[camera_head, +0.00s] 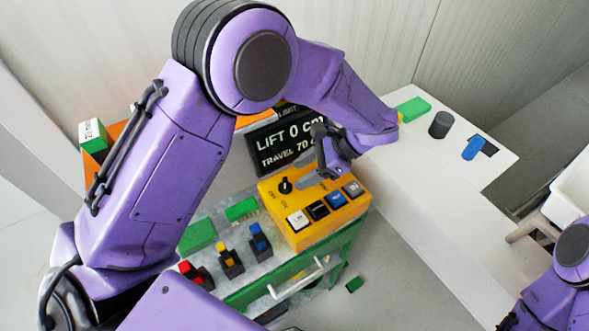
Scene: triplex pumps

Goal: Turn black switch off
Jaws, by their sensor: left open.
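The black switch (285,185) is a small rotary knob on top of a yellow control box (316,232). Labels beside it are too small to read surely. My left gripper (298,173) is open, with its grey fingers above the box just right of the knob. I cannot tell whether a finger touches the knob.
The box stands on a green-framed bench (345,255). Red, yellow and blue switches and green blocks (198,237) lie left of it. A black display (284,142) reading "LIFT 0" stands behind. A white counter (420,160) runs along the right with a black cylinder (439,125).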

